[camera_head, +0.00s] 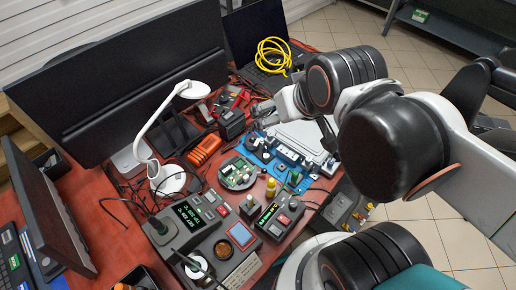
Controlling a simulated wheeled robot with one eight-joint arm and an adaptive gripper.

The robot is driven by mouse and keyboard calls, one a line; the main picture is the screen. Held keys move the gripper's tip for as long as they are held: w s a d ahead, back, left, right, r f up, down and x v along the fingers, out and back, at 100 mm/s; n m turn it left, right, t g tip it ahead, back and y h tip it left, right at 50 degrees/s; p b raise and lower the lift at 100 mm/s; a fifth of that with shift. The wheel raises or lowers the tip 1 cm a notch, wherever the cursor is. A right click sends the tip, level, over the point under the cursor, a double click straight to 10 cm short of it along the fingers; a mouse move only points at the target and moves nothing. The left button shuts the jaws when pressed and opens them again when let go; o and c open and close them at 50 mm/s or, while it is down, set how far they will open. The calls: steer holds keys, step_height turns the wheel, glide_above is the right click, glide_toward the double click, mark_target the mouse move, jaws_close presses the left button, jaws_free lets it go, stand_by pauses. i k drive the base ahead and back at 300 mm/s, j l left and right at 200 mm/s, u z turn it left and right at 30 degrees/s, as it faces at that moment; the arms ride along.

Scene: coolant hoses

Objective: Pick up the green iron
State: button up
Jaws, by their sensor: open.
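My gripper (297,118) is open, over the far right part of the table, near the blue mat (262,151). It is well apart from the handle, up and to the right of it. My own arm partly hides the gripper, and I see nothing between its fingers.
A white desk lamp (148,128) stands just behind the handle. A large monitor (130,80) and a laptop (258,35) with a yellow cable coil (272,55) stand at the back. A second station (278,215), a round circuit board (238,173) and loose cables crowd the table.

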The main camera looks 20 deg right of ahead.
mark_target(194, 270)
steer(key=u, duration=1.9)
